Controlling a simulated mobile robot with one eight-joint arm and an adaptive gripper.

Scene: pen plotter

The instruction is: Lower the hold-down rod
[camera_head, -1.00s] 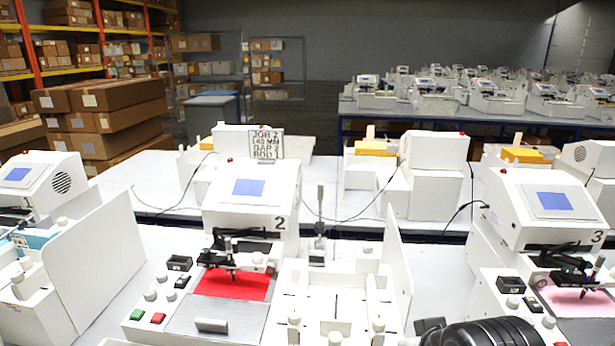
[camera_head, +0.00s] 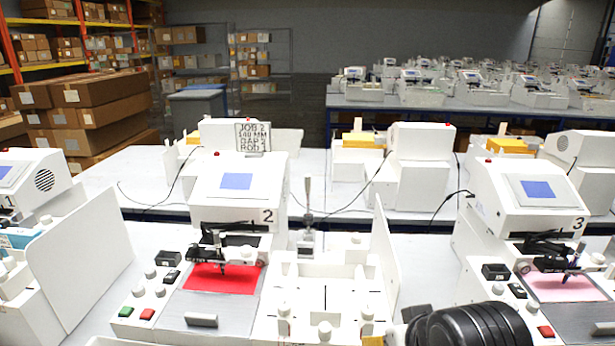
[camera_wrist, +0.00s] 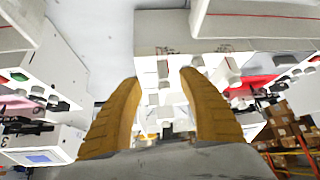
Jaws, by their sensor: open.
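Machine 2 (camera_head: 236,205) stands in the middle of the head view, with a red sheet (camera_head: 222,279) under its black pen carriage (camera_head: 228,247). To its right is a white tray (camera_head: 270,325) with several white knobs. A slim upright metal lever (camera_head: 307,200) stands at the tray's back. I cannot tell for certain which part is the hold-down rod. My gripper (camera_wrist: 159,77) is open in the wrist view, its two yellow fingers apart and nothing between them. White knobbed parts (camera_wrist: 160,95) lie beyond the fingertips. No contact shows.
A white upright panel (camera_head: 384,270) edges the tray on the right. Machine 3 (camera_head: 525,205) stands further right, machine 1 (camera_head: 30,185) at left. A sign (camera_head: 253,137) reads JOB 2, 140 MM, GAP 2, ROD 1. Green (camera_head: 126,312) and red (camera_head: 147,314) buttons are at machine 2's front.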

